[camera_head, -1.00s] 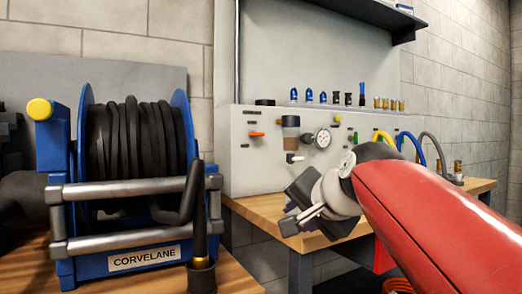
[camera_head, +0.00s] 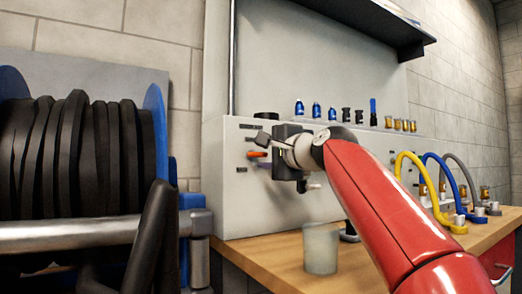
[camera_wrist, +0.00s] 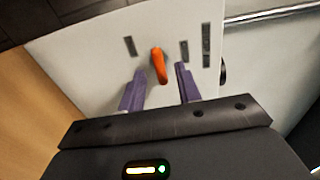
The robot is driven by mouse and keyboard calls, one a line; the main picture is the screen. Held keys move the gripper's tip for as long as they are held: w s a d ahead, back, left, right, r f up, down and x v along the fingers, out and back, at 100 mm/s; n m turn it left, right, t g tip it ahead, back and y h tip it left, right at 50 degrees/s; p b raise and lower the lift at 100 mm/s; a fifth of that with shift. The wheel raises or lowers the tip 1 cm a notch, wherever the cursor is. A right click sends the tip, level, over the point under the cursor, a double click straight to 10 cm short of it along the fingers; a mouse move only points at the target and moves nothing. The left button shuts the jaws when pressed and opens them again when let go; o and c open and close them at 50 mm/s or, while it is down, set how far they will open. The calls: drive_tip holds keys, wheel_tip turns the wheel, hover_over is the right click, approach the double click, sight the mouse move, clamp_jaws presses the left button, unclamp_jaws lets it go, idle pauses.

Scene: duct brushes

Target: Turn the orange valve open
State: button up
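The orange valve (camera_head: 257,154) is a small lever on the front face of the pale grey panel (camera_head: 228,205). In the wrist view the orange valve (camera_wrist: 159,66) lies just beyond and between my two purple-grey fingers. My gripper (camera_wrist: 161,88) is open, with a clear gap between the fingertips and nothing held. In the head view my gripper (camera_head: 268,150) is at the panel, close to the right of the lever. Whether a finger touches the lever cannot be told. The gauge is hidden behind my gripper.
A black hose reel (camera_head: 75,155) fills the left foreground. A clear cup (camera_head: 321,248) stands on the wooden bench (camera_head: 275,260). Yellow (camera_head: 418,180), blue (camera_head: 440,185) and grey hoses stand at the right. Several small fittings line the panel's top. A dark shelf (camera_head: 370,25) hangs above.

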drive_tip(key=shift+x, duration=1.15)
drive_tip(key=shift+c, duration=0.2)
clamp_jaws()
